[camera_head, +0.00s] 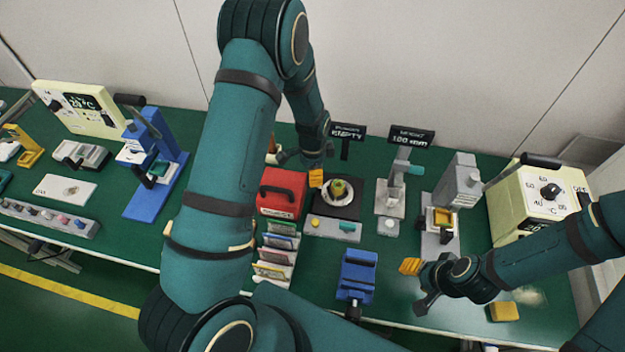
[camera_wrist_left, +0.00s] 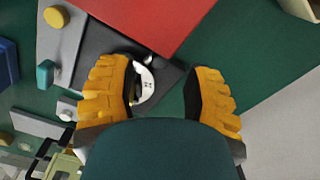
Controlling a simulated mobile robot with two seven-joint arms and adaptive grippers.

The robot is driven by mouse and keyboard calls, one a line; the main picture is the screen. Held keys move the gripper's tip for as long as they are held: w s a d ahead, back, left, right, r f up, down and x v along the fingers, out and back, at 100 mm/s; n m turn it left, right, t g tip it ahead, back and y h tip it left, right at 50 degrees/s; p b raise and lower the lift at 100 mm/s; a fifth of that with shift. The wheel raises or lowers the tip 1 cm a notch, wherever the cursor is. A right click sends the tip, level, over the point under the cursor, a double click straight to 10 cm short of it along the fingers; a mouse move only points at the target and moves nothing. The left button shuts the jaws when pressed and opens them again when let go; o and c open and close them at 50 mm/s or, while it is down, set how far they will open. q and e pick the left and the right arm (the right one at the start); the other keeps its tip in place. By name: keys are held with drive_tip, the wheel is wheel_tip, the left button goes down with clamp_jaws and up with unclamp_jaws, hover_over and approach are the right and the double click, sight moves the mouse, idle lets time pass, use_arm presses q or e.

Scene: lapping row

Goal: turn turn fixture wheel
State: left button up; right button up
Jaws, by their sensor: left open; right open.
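The turn fixture has a dark plate (camera_head: 348,211) with a white round wheel (camera_head: 350,198) on it and an olive-yellow piece (camera_head: 339,188) at the wheel's middle. My left gripper (camera_head: 308,167) is at the back-left edge of the fixture; one yellow fingertip shows there. In the left wrist view my left gripper (camera_wrist_left: 158,95) is open, and the white wheel (camera_wrist_left: 146,82) shows between its fingers, partly hidden by the left finger. I cannot tell whether they touch. My right gripper (camera_head: 414,284) is open and empty above the table's front right.
A red box (camera_head: 281,192) stands directly left of the fixture and also shows in the left wrist view (camera_wrist_left: 150,20). A blue vise (camera_head: 357,275) stands in front. A grey stand (camera_head: 391,200) is to the right. A yellow block (camera_head: 504,311) lies at the front right.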

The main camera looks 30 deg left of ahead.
use_arm(q)
drive_tip(key=shift+f, duration=2.25)
clamp_jaws()
